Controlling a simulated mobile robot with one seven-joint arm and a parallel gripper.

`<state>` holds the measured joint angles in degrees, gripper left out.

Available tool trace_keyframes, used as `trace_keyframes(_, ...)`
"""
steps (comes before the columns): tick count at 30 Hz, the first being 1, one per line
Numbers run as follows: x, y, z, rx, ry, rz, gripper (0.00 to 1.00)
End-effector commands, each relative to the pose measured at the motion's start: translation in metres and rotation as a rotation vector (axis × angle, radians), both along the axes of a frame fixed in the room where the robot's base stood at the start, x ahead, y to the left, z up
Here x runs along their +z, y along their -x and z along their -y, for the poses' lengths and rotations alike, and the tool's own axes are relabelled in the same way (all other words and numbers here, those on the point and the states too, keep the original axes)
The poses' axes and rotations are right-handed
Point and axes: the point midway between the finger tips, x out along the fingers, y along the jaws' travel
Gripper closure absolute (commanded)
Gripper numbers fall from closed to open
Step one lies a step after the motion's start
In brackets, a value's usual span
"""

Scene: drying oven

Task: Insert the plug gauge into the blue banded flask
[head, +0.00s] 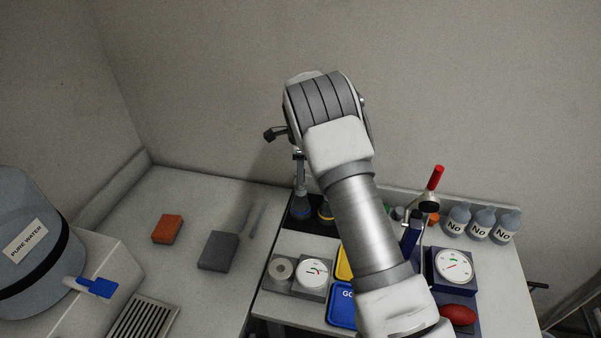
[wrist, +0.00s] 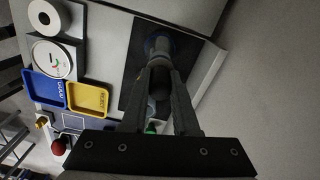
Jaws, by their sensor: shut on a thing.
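My gripper (head: 299,158) points down over the dark mat at the back of the bench, shut on the plug gauge. In the wrist view, the fingers (wrist: 160,70) close around the grey gauge (wrist: 158,46), with the flask's bluish outline around it. The blue banded flask (head: 301,206) stands upright on the mat, directly below the gripper. The gauge's lower end is at or near the flask's mouth; I cannot tell whether it is inside.
A yellow banded flask (head: 325,212) stands just right of it. A yellow tray (wrist: 88,99), a blue tray (wrist: 45,88) and a round dial (head: 314,272) lie in front. Several "No" bottles (head: 457,220) and a red-tipped lever (head: 435,178) stand at the right.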

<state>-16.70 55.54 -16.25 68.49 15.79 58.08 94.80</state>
Motion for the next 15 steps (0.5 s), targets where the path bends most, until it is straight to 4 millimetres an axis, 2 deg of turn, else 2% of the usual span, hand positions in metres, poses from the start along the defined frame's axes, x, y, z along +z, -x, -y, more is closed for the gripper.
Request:
trace_keyframes(4,-0.0035,-0.0001,0.0,0.0,0.0,0.0,1.0)
trace_keyframes(5,-0.0029,-0.0002,-0.0001,0.0,0.0,0.001,0.68)
trace_keyframes(10,-0.0027,-0.0001,0.0,0.0,0.0,0.0,0.38)
trace_keyframes(15,-0.0027,0.0,0.0,0.0,0.0,0.0,0.37)
